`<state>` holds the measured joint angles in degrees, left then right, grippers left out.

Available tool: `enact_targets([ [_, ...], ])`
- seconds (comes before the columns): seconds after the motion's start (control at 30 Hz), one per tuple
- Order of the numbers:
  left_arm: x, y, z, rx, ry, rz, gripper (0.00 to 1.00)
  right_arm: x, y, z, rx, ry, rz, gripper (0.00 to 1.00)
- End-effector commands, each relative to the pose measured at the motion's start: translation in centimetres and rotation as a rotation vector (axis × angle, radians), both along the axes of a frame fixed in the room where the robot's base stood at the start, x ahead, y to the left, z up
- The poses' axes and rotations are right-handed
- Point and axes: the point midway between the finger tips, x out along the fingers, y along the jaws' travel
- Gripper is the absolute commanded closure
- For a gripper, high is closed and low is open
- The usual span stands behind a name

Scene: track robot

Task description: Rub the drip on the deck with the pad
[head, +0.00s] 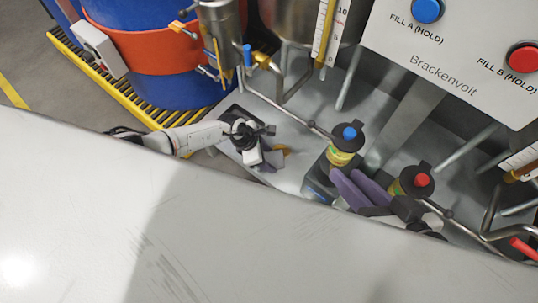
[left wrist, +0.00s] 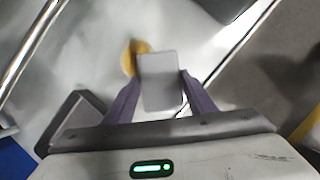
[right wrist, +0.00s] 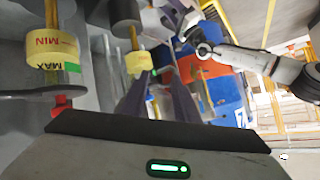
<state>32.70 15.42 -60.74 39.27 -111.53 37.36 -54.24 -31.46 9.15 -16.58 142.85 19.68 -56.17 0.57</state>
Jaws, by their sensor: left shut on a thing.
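My left gripper (left wrist: 155,90) is shut on a grey rectangular pad (left wrist: 162,82), seen between its purple fingers in the left wrist view. In the head view the left gripper (head: 268,160) is low over the grey deck (head: 295,172). The drip, an orange-yellow patch (left wrist: 132,52), shows just beyond the pad's edge and partly behind it; in the head view the drip (head: 284,151) is beside the gripper. I cannot tell whether the pad touches the deck. My right gripper (head: 358,188) has its purple fingers apart, with nothing seen held; it also shows in the right wrist view (right wrist: 158,95).
A blue-capped filler (head: 347,140) and a red-capped filler (head: 418,180) stand near my right gripper. A thin metal rail (head: 285,110) crosses above the deck. A blue drum with an orange band (head: 150,50) stands back left. The control panel (head: 450,35) is back right.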

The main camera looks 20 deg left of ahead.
Motion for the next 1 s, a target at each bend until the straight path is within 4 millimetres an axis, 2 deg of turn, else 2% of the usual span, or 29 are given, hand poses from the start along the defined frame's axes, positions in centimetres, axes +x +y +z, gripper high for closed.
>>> enact_targets([
  [0.03,-1.3,0.7,-0.8,0.014,0.031,-0.003,0.67,0.0,0.0,0.1,0.0,0.0,0.0,0.72],
  [0.13,-1.3,0.7,-0.3,0.015,0.03,-0.003,0.67,0.0,0.0,0.6,0.0,0.0,0.0,0.72],
  [0.33,-1.3,0.8,1.8,0.016,0.032,-0.001,0.81,0.0,0.0,2.6,0.0,0.0,0.0,0.72],
  [0.7,-0.9,0.5,5.5,0.01,0.022,-0.001,0.82,0.0,0.0,5.8,0.0,0.0,0.0,0.72],
  [1.0,-0.7,0.3,5.6,0.006,0.018,-0.001,0.82,0.0,0.0,5.7,0.0,0.0,0.0,0.72],
])
